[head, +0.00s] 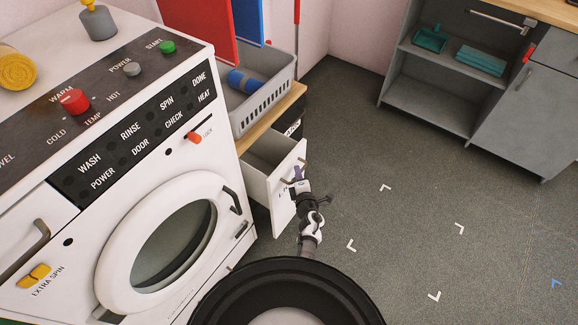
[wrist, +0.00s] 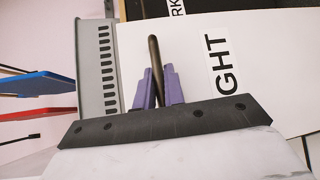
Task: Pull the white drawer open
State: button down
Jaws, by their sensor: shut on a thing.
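The white drawer (head: 283,196) stands partly open beside the washing machine, below a wooden top. Its grey inside shows in the head view. Its white front (wrist: 262,64) fills much of the wrist view and carries a label reading "GHT". My gripper (head: 297,176) is at the drawer front. In the wrist view its purple fingers (wrist: 158,88) are shut on the dark bar handle (wrist: 154,62) of the drawer, one finger on each side. The lower part of the handle is hidden by the fingers.
The white washing machine (head: 113,120) stands close on the left. A grey basket (head: 262,105) sits on the wooden top above the drawer. Grey floor (head: 400,220) is free to the right. A grey cabinet (head: 530,110) stands at the back right.

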jog(key=s+d+p, duration=0.2)
jog(key=s+d, duration=0.4)
jog(key=d, duration=0.3)
jog(key=shift+s+d, duration=0.15)
jog(key=shift+s, duration=0.25)
jog(key=c, duration=1.5)
grip_release()
